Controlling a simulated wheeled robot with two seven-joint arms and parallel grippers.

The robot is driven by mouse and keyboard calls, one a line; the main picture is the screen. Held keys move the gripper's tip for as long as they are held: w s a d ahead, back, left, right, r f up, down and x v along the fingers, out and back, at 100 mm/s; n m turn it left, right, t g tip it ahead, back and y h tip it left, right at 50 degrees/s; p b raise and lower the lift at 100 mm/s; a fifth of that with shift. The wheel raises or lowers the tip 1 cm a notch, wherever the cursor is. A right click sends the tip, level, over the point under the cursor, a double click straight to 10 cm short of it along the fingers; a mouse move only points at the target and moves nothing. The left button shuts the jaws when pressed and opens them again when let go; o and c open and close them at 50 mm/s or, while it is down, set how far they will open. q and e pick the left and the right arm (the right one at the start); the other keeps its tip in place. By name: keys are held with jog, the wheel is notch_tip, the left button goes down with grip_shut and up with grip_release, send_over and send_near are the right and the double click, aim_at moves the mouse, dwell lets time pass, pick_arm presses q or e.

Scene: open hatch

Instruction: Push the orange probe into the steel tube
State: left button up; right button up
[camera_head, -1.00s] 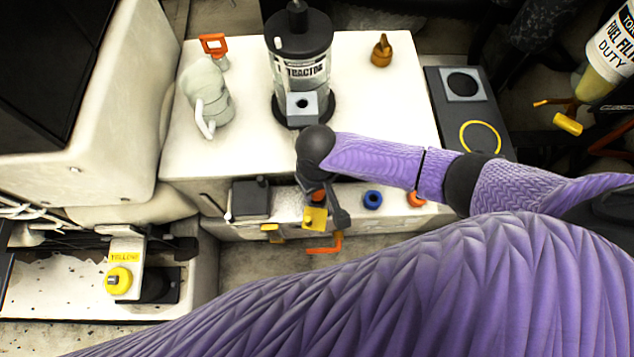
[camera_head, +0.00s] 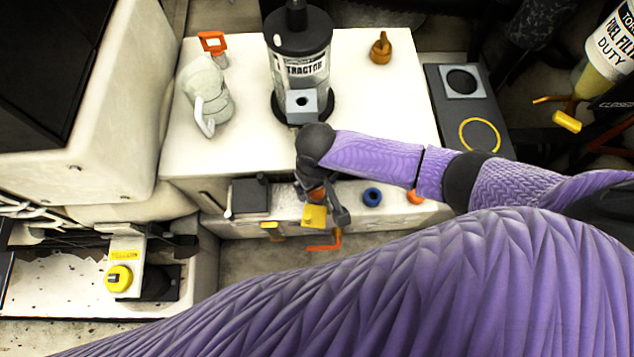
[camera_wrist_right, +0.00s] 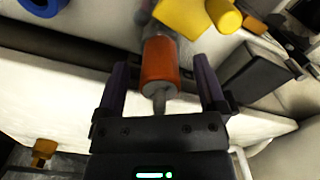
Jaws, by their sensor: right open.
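The orange probe (camera_wrist_right: 160,62) is a short orange cylinder with a grey stem pointing toward the palm in the right wrist view. It stands between the two dark fingers of my right gripper (camera_wrist_right: 159,66), with a gap on each side. A greyish piece (camera_wrist_right: 178,38) lies just beyond the probe; I cannot tell whether it is the steel tube. In the head view my right gripper (camera_head: 322,203) reaches down at the cabinet's front edge, and the probe (camera_head: 316,194) is partly hidden by it. My left gripper is not in view.
A yellow block (camera_head: 314,216) and a red-orange bent handle (camera_head: 325,246) sit close to the gripper. A blue ring (camera_head: 372,197) is at right, a dark box (camera_head: 250,197) at left. A clear canister (camera_head: 300,70) and pale jug (camera_head: 206,98) stand on the white top (camera_head: 385,115).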

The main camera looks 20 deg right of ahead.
notch_tip(320, 180, up, 9)
jog(key=p, duration=0.4)
jog(key=shift+p, duration=0.4)
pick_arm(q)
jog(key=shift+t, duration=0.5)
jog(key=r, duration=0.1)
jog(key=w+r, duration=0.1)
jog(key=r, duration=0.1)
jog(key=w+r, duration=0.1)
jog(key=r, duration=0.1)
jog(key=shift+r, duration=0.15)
pick_arm(e)
jog(key=shift+f, duration=0.1)
